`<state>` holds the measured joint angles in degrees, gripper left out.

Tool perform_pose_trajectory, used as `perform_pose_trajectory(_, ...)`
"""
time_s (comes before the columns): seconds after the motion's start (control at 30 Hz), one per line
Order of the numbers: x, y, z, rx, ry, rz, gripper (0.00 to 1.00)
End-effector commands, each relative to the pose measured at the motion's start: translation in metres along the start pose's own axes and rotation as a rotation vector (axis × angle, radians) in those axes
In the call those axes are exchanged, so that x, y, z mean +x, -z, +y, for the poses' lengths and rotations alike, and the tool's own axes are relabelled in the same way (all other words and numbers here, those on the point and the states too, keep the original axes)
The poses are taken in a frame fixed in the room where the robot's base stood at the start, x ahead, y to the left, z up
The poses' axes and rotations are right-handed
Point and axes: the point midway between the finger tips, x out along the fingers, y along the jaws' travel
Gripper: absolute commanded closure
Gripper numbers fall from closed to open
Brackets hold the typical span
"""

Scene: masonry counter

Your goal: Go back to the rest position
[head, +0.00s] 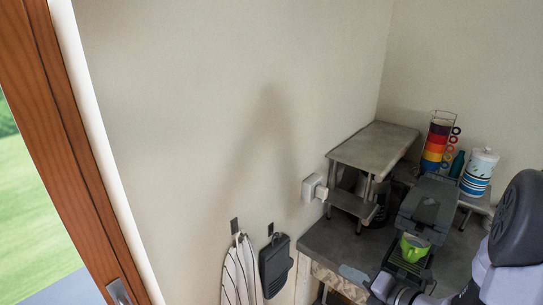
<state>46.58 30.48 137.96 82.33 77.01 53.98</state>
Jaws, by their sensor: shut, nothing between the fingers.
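My arm comes in at the lower right. My gripper (357,275) shows at the bottom edge, low over the front of the grey counter (325,240), partly cut off by the frame. It is shut with nothing in it. It is to the left of and in front of a dark grey machine (428,205) that has a green cup (413,247) at its front. The gripper looks apart from the cup, but its height above the counter is hard to judge.
A metal shelf (372,147) stands in the corner. A rack of coloured mugs (437,140), a teal bottle (458,163) and a striped canister (479,172) stand behind the machine. A striped cloth (240,272) and a dark board (275,265) hang on the wall. A wood-framed opening (60,120) is at left.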

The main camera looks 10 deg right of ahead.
Motion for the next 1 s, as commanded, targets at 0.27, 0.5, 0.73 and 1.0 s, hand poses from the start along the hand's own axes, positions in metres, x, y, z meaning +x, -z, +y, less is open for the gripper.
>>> perform_pose_trajectory(0.27,-0.055,0.195,0.129,-1.962,-0.421,0.733,1.0)
perform_pose_trajectory(0.5,-0.114,0.199,0.126,2.791,0.517,-0.839,1.0)
perform_pose_trajectory(0.73,-0.121,0.192,0.129,2.661,0.469,-0.788,1.0)
perform_pose_trajectory(1.0,-0.121,0.192,0.129,2.667,0.471,-0.791,1.0)
